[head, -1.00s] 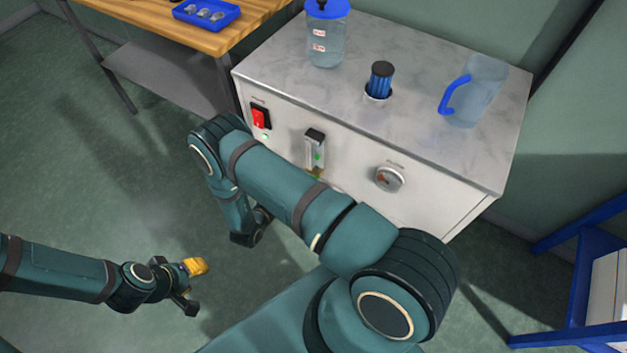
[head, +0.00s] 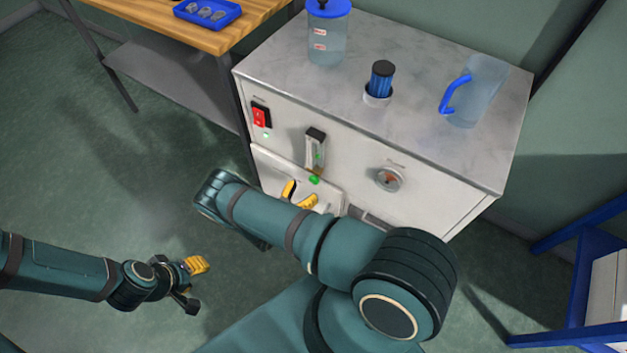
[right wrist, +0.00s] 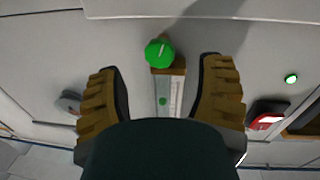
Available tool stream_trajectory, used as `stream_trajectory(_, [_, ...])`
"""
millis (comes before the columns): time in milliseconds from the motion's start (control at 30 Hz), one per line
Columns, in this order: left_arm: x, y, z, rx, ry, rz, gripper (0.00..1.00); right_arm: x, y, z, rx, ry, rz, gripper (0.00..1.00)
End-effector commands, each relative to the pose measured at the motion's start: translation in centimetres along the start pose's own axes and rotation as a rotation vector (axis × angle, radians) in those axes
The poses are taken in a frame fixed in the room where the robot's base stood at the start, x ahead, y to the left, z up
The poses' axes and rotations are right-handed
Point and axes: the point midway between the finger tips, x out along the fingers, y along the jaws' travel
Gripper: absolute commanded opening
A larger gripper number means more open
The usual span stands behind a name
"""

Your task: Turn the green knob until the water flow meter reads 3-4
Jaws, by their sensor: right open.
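The green knob (head: 314,180) sits on the white front panel of the marble-topped cabinet, just below the upright water flow meter (head: 315,150). The meter's reading is too small to tell. In the right wrist view the knob (right wrist: 159,53) lies between and just beyond the fingertips, with the flow meter (right wrist: 170,92) below it in the picture. My right gripper (head: 298,195) is open, its yellow fingers just below the knob in the head view. In the right wrist view neither finger (right wrist: 160,68) appears to touch it. My left gripper (head: 193,283) hangs at the lower left, away from the cabinet; its opening is unclear.
On top stand a blue-lidded container (head: 327,42), a blue cylinder (head: 381,75) and a jug (head: 480,90). A wooden table (head: 235,32) stands at left.

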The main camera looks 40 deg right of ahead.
Motion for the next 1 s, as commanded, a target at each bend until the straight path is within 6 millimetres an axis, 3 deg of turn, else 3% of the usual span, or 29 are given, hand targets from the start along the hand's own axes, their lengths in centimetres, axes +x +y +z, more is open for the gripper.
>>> stream_trajectory(100, [0.2, -0.1, 0.0, 0.0, 0.001, 0.0, 0.41, 2.3, 0.0, 0.0, 0.0, 0.001, 0.001, 0.68])
stream_trajectory(300, [0.3, -0.1, 0.0, 0.0, 0.002, 0.0, 0.41, 4.7, 0.0, 0.1, 0.0, -0.001, 0.001, 0.68])
stream_trajectory(733, [0.3, -0.1, -0.1, 0.0, 0.002, 0.0, 0.41, 5.5, 0.0, 0.0, 0.0, -0.001, -0.001, 0.68])
stream_trajectory(767, [0.3, -0.1, -0.1, 0.0, 0.002, 0.0, 0.41, 5.5, 0.0, 0.0, 0.0, -0.001, -0.001, 0.62])
stream_trajectory(933, [0.3, -0.1, -0.1, 0.0, 0.002, 0.0, 0.41, 5.5, 0.0, 0.0, 0.0, -0.001, -0.001, 0.03])
stream_trajectory(1000, [0.3, -0.1, -0.1, 0.0, 0.002, 0.0, 0.41, 5.5, 0.0, 0.0, 0.0, -0.001, -0.001, 0.0])
